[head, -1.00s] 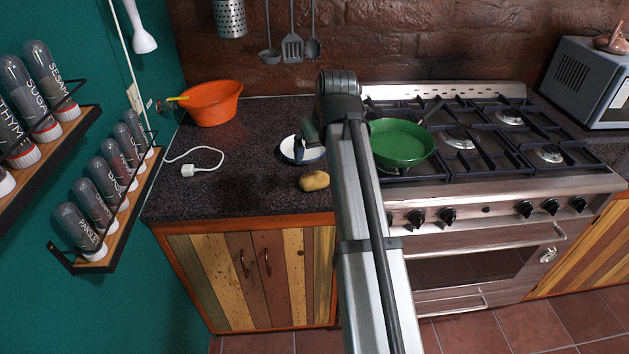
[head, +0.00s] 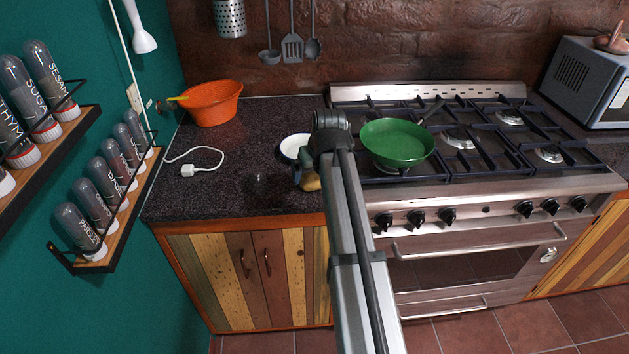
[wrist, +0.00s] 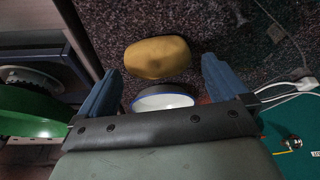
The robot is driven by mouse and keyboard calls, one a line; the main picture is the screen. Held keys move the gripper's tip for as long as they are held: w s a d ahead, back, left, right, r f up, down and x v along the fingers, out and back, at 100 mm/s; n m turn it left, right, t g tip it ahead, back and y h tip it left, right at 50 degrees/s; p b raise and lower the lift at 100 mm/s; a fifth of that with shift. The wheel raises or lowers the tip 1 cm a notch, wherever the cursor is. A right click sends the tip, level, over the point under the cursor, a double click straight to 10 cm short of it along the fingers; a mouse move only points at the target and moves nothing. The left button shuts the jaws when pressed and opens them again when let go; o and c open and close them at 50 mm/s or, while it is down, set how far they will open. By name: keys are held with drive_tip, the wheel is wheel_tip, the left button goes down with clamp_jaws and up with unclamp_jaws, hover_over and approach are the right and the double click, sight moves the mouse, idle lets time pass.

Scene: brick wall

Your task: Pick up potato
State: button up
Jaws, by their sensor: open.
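The brown potato (wrist: 158,58) lies on the dark speckled countertop. In the wrist view it is just beyond and between the tips of my open gripper (wrist: 158,70), with a blue finger on each side. In the head view my gripper (head: 305,172) is above the counter's front part, and only part of the potato (head: 312,183) shows beside it. My arm and gripper hide the rest. I cannot tell from these views whether a finger touches it.
A white bowl with a blue rim (head: 294,147) stands just behind the potato. The green pan (head: 398,142) is on the stove to the right. An orange bowl (head: 212,105) and a white cable (head: 188,170) lie left. Counter space between is clear.

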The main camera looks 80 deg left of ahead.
sight(315, 177)
drive_tip(key=x, duration=0.3)
drive_tip(key=shift+f, duration=0.25)
drive_tip(key=c, duration=0.8)
